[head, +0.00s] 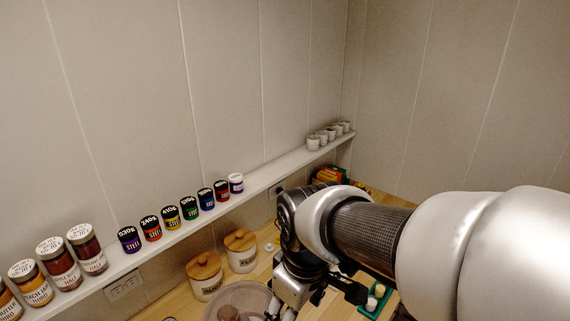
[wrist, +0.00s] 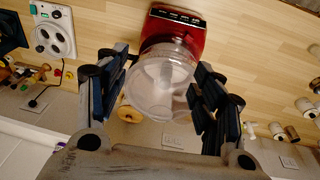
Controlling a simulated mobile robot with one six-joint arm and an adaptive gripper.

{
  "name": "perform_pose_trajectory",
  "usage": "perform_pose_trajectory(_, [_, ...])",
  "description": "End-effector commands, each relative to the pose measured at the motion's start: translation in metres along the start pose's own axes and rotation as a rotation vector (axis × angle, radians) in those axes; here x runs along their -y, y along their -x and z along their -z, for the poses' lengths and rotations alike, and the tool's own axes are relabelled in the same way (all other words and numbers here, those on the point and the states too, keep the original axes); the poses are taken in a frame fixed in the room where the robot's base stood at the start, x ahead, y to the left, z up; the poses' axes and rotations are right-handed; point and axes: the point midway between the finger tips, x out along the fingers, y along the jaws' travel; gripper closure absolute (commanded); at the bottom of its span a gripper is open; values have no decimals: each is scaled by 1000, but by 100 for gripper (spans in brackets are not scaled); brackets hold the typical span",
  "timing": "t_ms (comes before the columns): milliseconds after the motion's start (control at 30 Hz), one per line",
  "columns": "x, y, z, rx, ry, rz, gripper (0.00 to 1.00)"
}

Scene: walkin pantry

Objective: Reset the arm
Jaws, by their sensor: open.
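My gripper (head: 290,310) hangs low in the head view, over the wooden counter and beside a wide round bowl (head: 240,296). Its fingertips are partly cut off at the picture's bottom edge. In the wrist view my gripper (wrist: 160,75) is open, with its two dark fingers spread apart. A clear round container (wrist: 165,80) on a red appliance (wrist: 176,40) shows between and beyond the fingers. I see nothing held, and I cannot tell how far the container is from the fingers.
A narrow wall shelf (head: 200,222) carries several jars, small labelled tins and white cups. Two lidded canisters (head: 205,275) (head: 241,252) stand on the counter below it. A green tray (head: 378,298) with round items lies right of my gripper.

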Motion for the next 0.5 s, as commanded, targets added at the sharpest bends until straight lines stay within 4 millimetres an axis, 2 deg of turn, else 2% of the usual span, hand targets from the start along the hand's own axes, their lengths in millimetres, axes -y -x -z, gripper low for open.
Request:
perform_pose_trajectory(33, [-3, -16, -27, -27, -101, -24, 39])
perform_pose_trajectory(100, [-4, -23, -59, -57, -239, -51, 39])
perform_pose_trajectory(300, [6, -55, -138, -141, -598, -119, 39])
perform_pose_trajectory(400, [13, -70, -164, -174, -727, -142, 39])
perform_pose_trajectory(500, [18, -78, -179, -196, -807, -156, 39])
